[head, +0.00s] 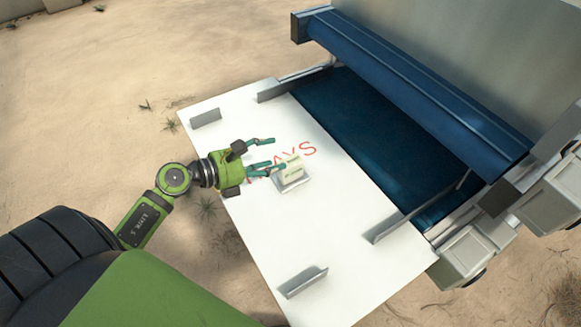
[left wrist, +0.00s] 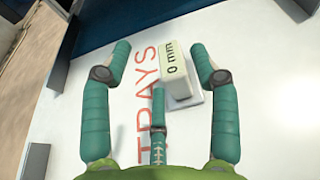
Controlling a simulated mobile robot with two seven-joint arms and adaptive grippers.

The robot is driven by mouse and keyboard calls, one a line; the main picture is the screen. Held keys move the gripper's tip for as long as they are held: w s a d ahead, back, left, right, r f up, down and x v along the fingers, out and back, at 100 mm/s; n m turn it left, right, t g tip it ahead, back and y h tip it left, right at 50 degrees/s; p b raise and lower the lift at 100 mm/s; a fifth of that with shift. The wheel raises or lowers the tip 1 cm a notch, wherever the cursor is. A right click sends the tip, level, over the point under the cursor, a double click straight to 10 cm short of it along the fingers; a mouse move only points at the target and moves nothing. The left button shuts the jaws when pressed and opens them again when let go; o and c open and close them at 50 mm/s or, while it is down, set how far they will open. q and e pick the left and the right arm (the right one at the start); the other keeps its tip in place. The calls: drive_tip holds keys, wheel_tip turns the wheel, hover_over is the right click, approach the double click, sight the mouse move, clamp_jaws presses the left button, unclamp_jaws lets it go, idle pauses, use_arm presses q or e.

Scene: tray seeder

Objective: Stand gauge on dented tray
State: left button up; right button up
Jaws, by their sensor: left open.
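The gauge is a cream block (head: 291,167) with dark lettering, standing upright on a small pale grey base (head: 293,183) on the white board. In the left wrist view the gauge (left wrist: 178,72) reads "0 mm". My left gripper (head: 268,155) is open, just left of the gauge, with its fingers pointing at it. In the left wrist view the gauge lies ahead, between the middle and right fingers; contact cannot be told. I cannot pick out a dented tray in either view. My right gripper is not in view.
The white board (head: 330,245) carries red "TRAYS" lettering and several upright grey metal strips, one at the front (head: 302,282). A dark blue belt bed (head: 375,140) and blue roller (head: 420,85) lie behind it. Sand surrounds the machine. Board front is mostly clear.

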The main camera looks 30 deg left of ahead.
sight(291, 160)
use_arm(q)
drive_tip(key=shift+a+f+m+g+y, duration=0.15)
drive_tip(key=shift+f+m+g, duration=0.15)
drive_tip(key=shift+f, duration=0.25)
drive_tip(key=shift+a+f+m+g+y, duration=0.1)
drive_tip(key=shift+f+m+g+y, duration=0.15)
drive_tip(key=shift+f, duration=0.25)
drive_tip(key=shift+w+d+f, duration=0.15)
drive_tip(key=shift+f, duration=0.05)
drive_tip(key=p+x, duration=0.1)
drive_tip(key=x, duration=0.2)
drive_tip(key=f+p+x, duration=0.1)
drive_tip(key=x, duration=0.2)
drive_tip(key=shift+w+d, duration=0.1)
drive_tip(key=shift+d, duration=0.05)
drive_tip(key=c, duration=1.2)
drive_tip(key=shift+r, duration=0.4)
drive_tip(key=r, duration=0.4)
drive_tip(key=shift+d, duration=0.3)
drive_tip(key=s+d+r, duration=0.1)
drive_tip(key=d+r, duration=0.5)
drive_tip(key=d, duration=0.5)
drive_tip(key=s+a+r+m+g+h, duration=0.4)
drive_tip(key=s+r+m, duration=0.1)
drive_tip(key=s+r, duration=0.3)
drive_tip(key=shift+s+a+r, duration=0.4)
drive_tip(key=shift+s, duration=0.5)
